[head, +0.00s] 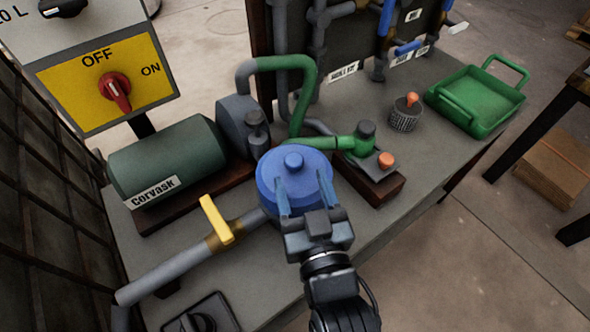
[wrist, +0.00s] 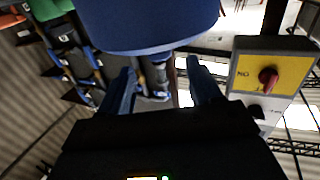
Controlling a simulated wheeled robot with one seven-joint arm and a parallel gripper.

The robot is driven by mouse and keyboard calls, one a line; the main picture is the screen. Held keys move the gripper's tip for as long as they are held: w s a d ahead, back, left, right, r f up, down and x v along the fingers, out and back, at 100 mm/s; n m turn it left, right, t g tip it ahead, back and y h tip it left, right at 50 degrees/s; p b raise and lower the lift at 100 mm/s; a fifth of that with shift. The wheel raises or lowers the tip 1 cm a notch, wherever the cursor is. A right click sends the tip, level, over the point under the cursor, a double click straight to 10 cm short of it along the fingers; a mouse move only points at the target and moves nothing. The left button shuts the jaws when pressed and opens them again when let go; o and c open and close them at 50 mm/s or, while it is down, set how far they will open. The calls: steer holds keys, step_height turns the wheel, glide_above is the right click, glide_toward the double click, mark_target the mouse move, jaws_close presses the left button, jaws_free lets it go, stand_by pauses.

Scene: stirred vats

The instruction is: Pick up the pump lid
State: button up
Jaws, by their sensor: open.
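The blue round pump lid (head: 293,161) with a small knob on top sits at the middle of the bench, at the end of a grey pipe. It also shows large and close in the wrist view (wrist: 150,22), at the top. My gripper (head: 294,183) is open, with its two blue-grey fingers pointing at the near side of the lid and overlapping it in the head view. In the wrist view the fingers (wrist: 160,68) are apart, with no object between them. I cannot tell whether they touch the lid. The knob is hidden in the wrist view.
A green motor (head: 170,160) and a yellow-handled pipe valve (head: 216,221) lie left of the lid. A green pipe (head: 309,85) rises behind it. A wire cup (head: 404,118) and a green tray (head: 476,96) stand at the right.

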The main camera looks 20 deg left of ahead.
mark_target(296, 166)
steer(key=shift+p+x, duration=0.45)
steer(key=shift+x, duration=2.65)
steer(key=shift+f, duration=0.1)
steer(key=c, duration=1.1)
